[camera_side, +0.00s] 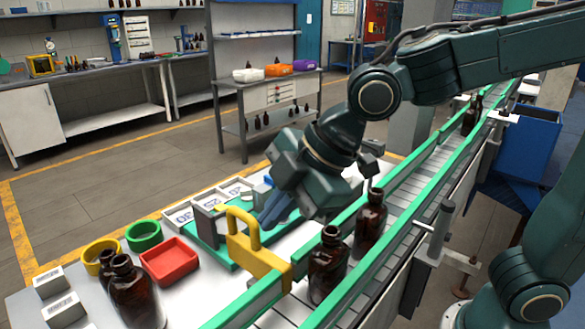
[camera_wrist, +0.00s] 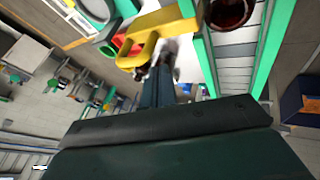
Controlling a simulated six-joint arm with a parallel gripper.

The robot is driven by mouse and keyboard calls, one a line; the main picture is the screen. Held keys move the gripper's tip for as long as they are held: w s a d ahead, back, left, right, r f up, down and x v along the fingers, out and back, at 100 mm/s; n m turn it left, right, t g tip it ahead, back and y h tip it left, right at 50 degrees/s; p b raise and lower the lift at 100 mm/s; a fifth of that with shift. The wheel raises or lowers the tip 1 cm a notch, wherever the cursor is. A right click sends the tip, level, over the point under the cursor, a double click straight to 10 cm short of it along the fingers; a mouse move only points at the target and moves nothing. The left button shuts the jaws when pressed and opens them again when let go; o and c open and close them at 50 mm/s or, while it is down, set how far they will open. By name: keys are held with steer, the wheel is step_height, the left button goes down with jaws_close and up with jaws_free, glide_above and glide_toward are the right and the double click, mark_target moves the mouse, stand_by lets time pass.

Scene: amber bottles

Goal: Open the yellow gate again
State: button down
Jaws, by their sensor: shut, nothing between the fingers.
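The yellow gate (camera_side: 264,262) is at the left green rail of the conveyor, with an upright loop handle at its outer end. It also shows in the wrist view (camera_wrist: 177,28). I cannot tell how far it reaches over the belt. An amber bottle (camera_side: 327,268) stands on the belt close beside the gate, and a second bottle (camera_side: 370,228) stands just behind it. My gripper (camera_side: 272,214) is shut and empty, pointing down just behind and to the right of the handle. In the wrist view its fingertips (camera_wrist: 163,60) are near the handle; contact is unclear.
More bottles (camera_side: 469,118) stand far up the belt. White labelled boxes (camera_side: 52,283) stand at the left edge.

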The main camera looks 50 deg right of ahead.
steer(key=s+v, duration=0.1)
steer(key=v, duration=0.9)
steer(key=s+d+f+m+h, duration=0.1)
steer(key=s+d+f+m, duration=0.3)
steer(key=d+m, duration=0.3)
steer(key=s+d+f+m+h, duration=0.2)
steer(key=s+d+f+m, duration=0.2)
steer(key=d+m, duration=0.4)
steer(key=shift+d+f+m+h, duration=0.3)
steer(key=shift+d+f, duration=0.45)
steer(key=shift+d, duration=0.2)
